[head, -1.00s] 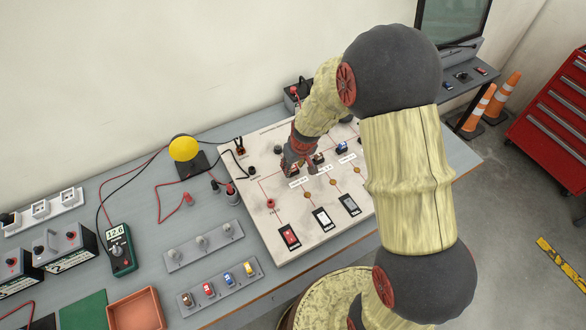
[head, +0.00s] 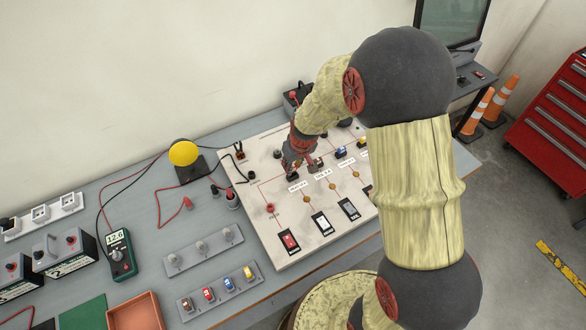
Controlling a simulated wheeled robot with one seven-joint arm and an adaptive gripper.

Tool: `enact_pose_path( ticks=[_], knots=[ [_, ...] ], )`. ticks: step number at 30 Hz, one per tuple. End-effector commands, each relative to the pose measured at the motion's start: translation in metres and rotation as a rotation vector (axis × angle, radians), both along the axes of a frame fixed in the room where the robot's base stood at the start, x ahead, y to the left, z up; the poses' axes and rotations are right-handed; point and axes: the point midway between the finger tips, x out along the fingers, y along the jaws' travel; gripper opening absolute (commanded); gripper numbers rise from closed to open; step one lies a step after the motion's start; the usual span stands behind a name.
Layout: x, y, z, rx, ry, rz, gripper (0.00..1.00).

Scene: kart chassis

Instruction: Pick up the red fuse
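A red fuse (head: 209,295) stands in the grey fuse rack (head: 240,296) at the table's front, between a brown fuse (head: 187,304) and a blue fuse (head: 229,284). A yellow fuse (head: 249,272) is at the rack's right end. My gripper (head: 303,171) points down over the upper part of the white circuit board (head: 262,222), well up and to the right of the rack. It is small and partly hidden by its own links, so I cannot tell whether its fingers are open or hold anything. My arm covers the board's right side.
A second grey rack with pale bulbs (head: 203,247) lies behind the fuse rack. A multimeter (head: 122,255), an orange tray (head: 136,312) and a yellow-domed lamp (head: 184,153) stand to the left. Red and black leads cross the table near the lamp.

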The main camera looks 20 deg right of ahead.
Motion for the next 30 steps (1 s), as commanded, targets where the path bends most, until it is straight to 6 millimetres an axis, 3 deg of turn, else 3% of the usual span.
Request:
enact_pose_path(
  ticks=[12, 21, 30],
  knots=[
    [-0.055, 0.012, 0.066, 0.0, -0.001, 0.001, 0.1],
    [-0.104, 0.022, 0.087, 0.0, -0.002, 0.002, 0.1],
    [-0.132, 0.027, 0.099, 0.0, 0.0, 0.001, 0.1]
  ],
)
